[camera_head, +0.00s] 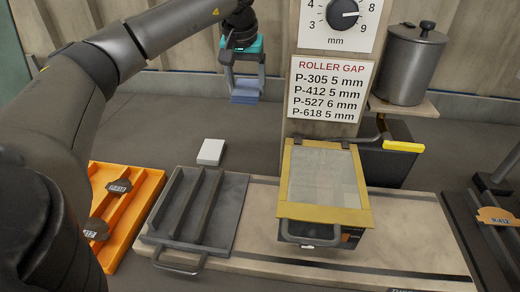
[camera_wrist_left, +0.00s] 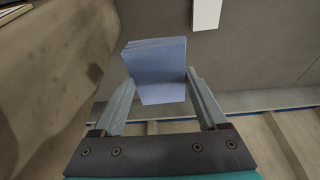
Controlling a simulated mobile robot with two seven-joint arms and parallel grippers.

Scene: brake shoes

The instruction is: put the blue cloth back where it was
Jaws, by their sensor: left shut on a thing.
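The blue cloth (camera_head: 245,96) is a folded, flat light-blue pad between the fingers of my left gripper (camera_head: 244,80), at the back of the bench. It also shows in the left wrist view (camera_wrist_left: 157,68), spanning the gap between the two grey fingertips. My left gripper is shut on it. I cannot tell whether the cloth's lower edge touches the bench or hangs just above it. My right gripper is in neither view.
A white block (camera_head: 211,152) lies in front of the cloth. An orange tray (camera_head: 132,218) with labelled parts and a grey slotted tray (camera_head: 222,216) are nearer. A yellow-framed box (camera_head: 366,198), gap sign (camera_head: 331,88) and metal pot (camera_head: 405,66) stand to the right. The back bench is mostly clear.

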